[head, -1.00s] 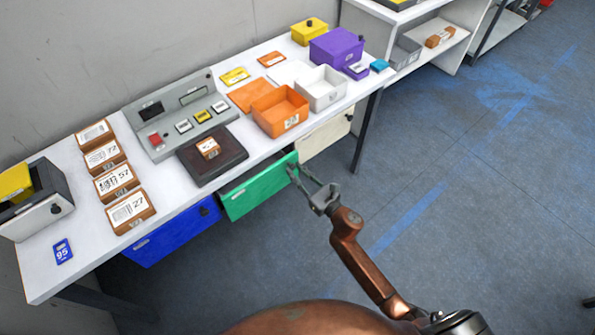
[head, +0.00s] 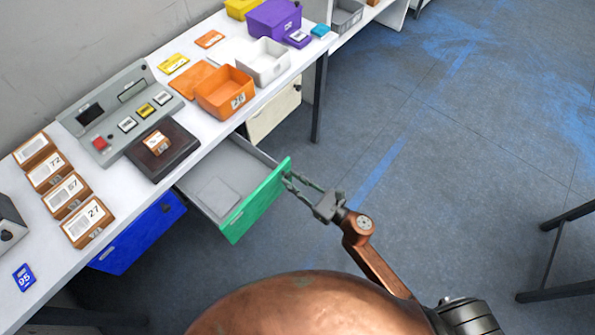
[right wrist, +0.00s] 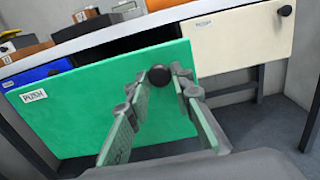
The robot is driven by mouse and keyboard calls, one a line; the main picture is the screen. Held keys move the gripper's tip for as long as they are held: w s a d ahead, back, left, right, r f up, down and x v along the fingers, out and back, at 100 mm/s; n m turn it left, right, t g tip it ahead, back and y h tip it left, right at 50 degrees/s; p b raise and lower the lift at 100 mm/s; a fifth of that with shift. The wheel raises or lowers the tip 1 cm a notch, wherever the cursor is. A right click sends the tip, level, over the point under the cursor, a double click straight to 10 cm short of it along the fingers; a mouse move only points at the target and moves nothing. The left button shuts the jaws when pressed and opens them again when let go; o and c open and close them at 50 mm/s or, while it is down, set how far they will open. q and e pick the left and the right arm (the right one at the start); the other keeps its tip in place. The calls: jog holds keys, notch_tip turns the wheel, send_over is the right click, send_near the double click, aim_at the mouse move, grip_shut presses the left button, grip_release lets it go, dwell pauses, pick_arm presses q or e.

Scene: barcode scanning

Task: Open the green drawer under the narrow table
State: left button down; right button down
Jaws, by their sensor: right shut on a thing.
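The green drawer (head: 256,204) under the narrow table (head: 120,205) is pulled well out, and its grey inside shows with a flat pale piece on its floor. Its green front also shows in the right wrist view (right wrist: 75,112), with a "PUSH" label at its left. My right gripper (head: 288,180) is at the right end of the green front. In the right wrist view its fingers (right wrist: 172,80) are shut around the dark round knob (right wrist: 189,89) of the drawer. My left gripper is not in view.
A closed blue drawer (head: 140,233) is left of the green one, and a cream drawer (head: 273,115) is right of it. Table legs (head: 319,98) stand beyond. Boxes, including an orange bin (head: 224,93), are on the tabletop. The floor at right is mostly clear.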

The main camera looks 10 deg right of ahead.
jog(key=shift+s+d, duration=0.25)
jog(key=shift+s, duration=0.25)
jog(key=c, duration=2.1)
grip_release()
jog(key=o, duration=0.4)
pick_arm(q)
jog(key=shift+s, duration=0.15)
pick_arm(e)
jog(key=shift+d, duration=0.1)
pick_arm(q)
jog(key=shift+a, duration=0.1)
pick_arm(e)
jog(key=v, duration=1.2)
